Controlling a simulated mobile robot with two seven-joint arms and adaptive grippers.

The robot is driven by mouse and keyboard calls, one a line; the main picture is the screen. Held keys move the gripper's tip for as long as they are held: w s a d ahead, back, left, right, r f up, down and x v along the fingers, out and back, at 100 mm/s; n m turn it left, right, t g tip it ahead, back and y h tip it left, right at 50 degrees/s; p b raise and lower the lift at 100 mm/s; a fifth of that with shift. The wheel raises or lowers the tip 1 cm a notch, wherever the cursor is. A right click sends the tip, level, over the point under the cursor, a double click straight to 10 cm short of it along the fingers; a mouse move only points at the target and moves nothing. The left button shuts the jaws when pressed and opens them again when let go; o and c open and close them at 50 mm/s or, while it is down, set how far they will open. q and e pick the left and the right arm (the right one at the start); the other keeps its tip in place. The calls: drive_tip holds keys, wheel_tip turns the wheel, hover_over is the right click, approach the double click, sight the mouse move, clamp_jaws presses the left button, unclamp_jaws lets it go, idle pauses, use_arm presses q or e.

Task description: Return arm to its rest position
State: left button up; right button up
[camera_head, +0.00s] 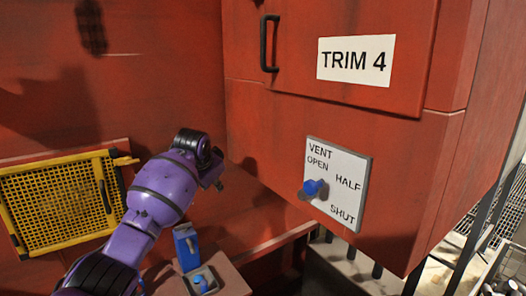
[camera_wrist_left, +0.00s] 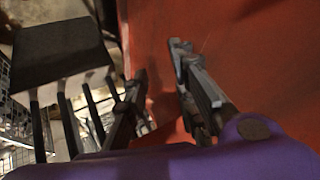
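My left arm, purple with black joints, reaches up from the lower left in the head view. Its gripper (camera_head: 219,183) is beside the left edge of the red cabinet, left of the vent dial plate. In the left wrist view the two fingers of the left gripper (camera_wrist_left: 160,62) stand apart with nothing between them, red surface beyond. Whether they touch the cabinet cannot be told. My right arm and gripper are not in view.
The red cabinet (camera_head: 260,130) has a black handle (camera_head: 265,44), a TRIM 4 label (camera_head: 356,60) and a vent plate (camera_head: 350,175) with a blue knob (camera_head: 313,187). A yellow mesh guard (camera_head: 60,205) is at left. A blue box (camera_head: 186,247) and blue button (camera_head: 200,283) sit below.

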use_arm(q)
drive_tip(key=s+d+f+n+t+h, duration=0.1)
drive_tip(key=s+f+n+t, duration=0.1)
drive_tip(key=s+f, duration=0.6)
drive_tip(key=s+d+f+n+t+h, duration=0.15)
drive_tip(key=s+f, duration=0.25)
drive_tip(key=f, duration=0.8)
drive_tip(key=s+a+f+n+y, duration=0.1)
drive_tip(key=s+f, duration=0.6)
drive_tip(key=s, duration=0.7)
drive_tip(key=s+a+f+n+g, duration=0.1)
drive_tip(key=s+a+f+n, duration=0.1)
drive_tip(key=s+f, duration=0.6)
drive_tip(key=s+a+f+n+g+y, duration=0.1)
drive_tip(key=s+f, duration=0.6)
drive_tip(key=s, duration=1.5)
drive_tip(key=shift+a+f+y, duration=0.3)
drive_tip(key=shift+a+y, duration=0.05)
drive_tip(key=shift+a, duration=0.45)
drive_tip(key=shift+n+g, duration=0.25)
